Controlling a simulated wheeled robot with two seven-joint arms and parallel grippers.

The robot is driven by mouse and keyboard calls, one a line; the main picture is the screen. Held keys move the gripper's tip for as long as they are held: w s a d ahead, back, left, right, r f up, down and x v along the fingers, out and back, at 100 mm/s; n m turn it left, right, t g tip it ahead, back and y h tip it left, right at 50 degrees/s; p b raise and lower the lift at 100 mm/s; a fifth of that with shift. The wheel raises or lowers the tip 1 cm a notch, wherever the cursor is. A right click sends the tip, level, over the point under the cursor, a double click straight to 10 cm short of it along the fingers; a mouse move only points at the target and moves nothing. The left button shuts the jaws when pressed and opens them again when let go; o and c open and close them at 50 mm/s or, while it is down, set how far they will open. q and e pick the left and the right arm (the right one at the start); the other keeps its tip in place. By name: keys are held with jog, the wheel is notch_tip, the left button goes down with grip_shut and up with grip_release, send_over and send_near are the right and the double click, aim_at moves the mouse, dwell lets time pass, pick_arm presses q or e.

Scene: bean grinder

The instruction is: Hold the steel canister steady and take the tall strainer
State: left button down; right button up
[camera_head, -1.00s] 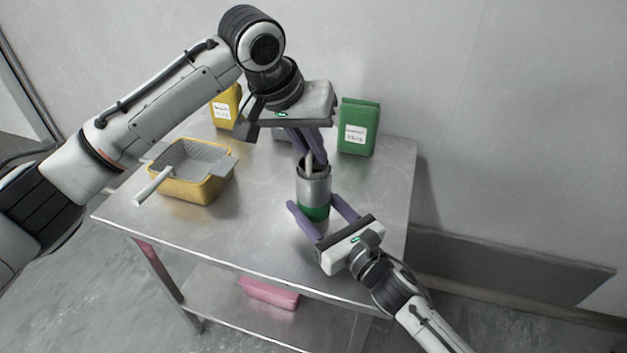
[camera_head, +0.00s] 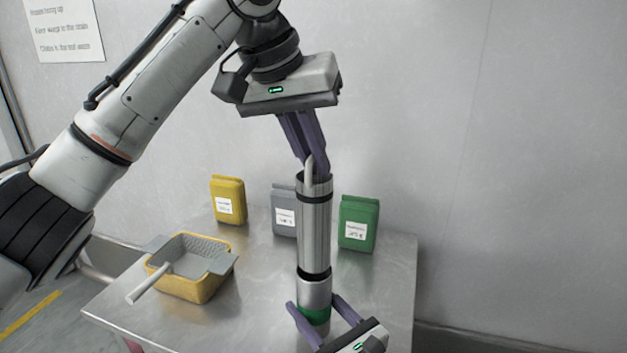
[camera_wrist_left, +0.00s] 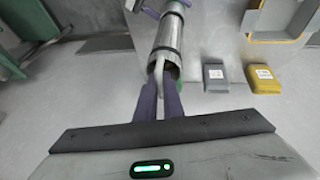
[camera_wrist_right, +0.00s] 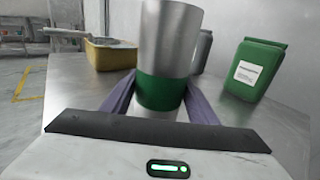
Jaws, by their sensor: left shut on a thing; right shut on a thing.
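The steel canister (camera_head: 315,291) with a green band stands on the table at the bottom centre of the head view. My right gripper (camera_head: 322,314) is shut around it low down; the right wrist view shows the canister (camera_wrist_right: 168,40) between the fingers. The tall strainer (camera_head: 315,236), a ribbed steel cylinder with dark rings, rises upright from the canister's mouth. My left gripper (camera_head: 308,165) is above, shut on its handle at the top rim. The left wrist view looks down along the strainer (camera_wrist_left: 170,38). Whether its lower end is still inside the canister cannot be told.
A yellow tub (camera_head: 190,286) holds a grey mesh strainer (camera_head: 200,257) with a white handle at left. Yellow (camera_head: 228,199), grey (camera_head: 284,212) and green (camera_head: 359,222) labelled bags stand at the table's back. The table (camera_head: 255,310) is bare between tub and canister.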

jog(key=o, duration=1.3)
jog(key=shift+d, duration=0.1)
